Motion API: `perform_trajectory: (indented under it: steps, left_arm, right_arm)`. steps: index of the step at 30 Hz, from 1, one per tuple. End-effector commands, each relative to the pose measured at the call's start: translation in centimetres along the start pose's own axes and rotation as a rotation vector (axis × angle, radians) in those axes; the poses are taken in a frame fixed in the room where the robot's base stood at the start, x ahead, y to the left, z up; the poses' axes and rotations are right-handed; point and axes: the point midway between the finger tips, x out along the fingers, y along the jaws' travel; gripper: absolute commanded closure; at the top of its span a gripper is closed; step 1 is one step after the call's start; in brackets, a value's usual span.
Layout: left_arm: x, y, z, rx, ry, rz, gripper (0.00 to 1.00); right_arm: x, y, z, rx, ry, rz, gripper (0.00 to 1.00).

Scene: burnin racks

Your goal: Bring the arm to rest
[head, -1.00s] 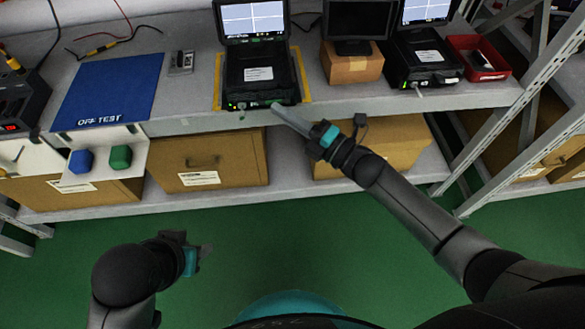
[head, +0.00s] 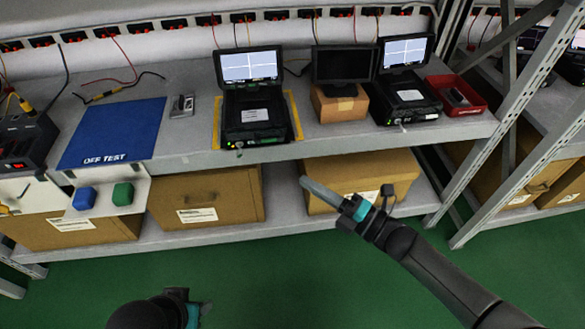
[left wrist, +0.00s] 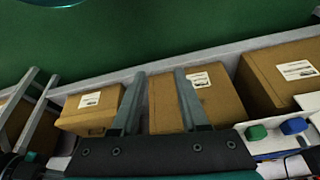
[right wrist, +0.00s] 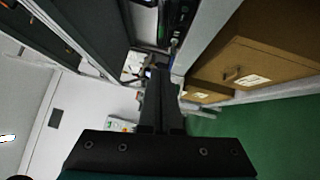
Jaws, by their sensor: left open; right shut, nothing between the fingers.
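My right gripper (head: 322,192) is shut and empty. In the head view it is in front of the bench, below the worktop edge and before a cardboard box (head: 360,172) on the lower shelf. Its closed fingers also show in the right wrist view (right wrist: 162,100). My left gripper (head: 203,310) is low at the bottom edge of the head view, over the green floor and mostly cut off. In the left wrist view its fingers (left wrist: 160,90) stand apart with nothing between them, and boxes show beyond.
The worktop edge (head: 330,142) runs above my right gripper. On it stand a black case with a lit screen (head: 255,110), a small monitor on a box, a second case (head: 408,95), a red tray (head: 455,95) and a blue mat (head: 115,132). Green floor (head: 300,275) is clear in front.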

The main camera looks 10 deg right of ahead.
Motion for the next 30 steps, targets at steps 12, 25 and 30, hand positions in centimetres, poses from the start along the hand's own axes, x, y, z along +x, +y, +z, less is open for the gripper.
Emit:
perform_trajectory:
  steps: [12,25,30]
  left_arm:
    - [0.9,0.0,0.3,0.0,-0.011,0.001,0.56]
    - [0.9,0.0,0.3,0.0,-0.011,0.001,0.56]
    - [0.9,0.0,0.3,0.0,-0.011,0.001,0.56]
  right_arm:
    - [-2.1,0.0,0.0,0.0,-0.001,0.001,1.0]
    - [-1.2,-2.2,1.7,0.357,-0.331,-0.149,1.0]
    - [-2.6,-3.9,2.0,0.618,-0.553,-0.241,1.0]
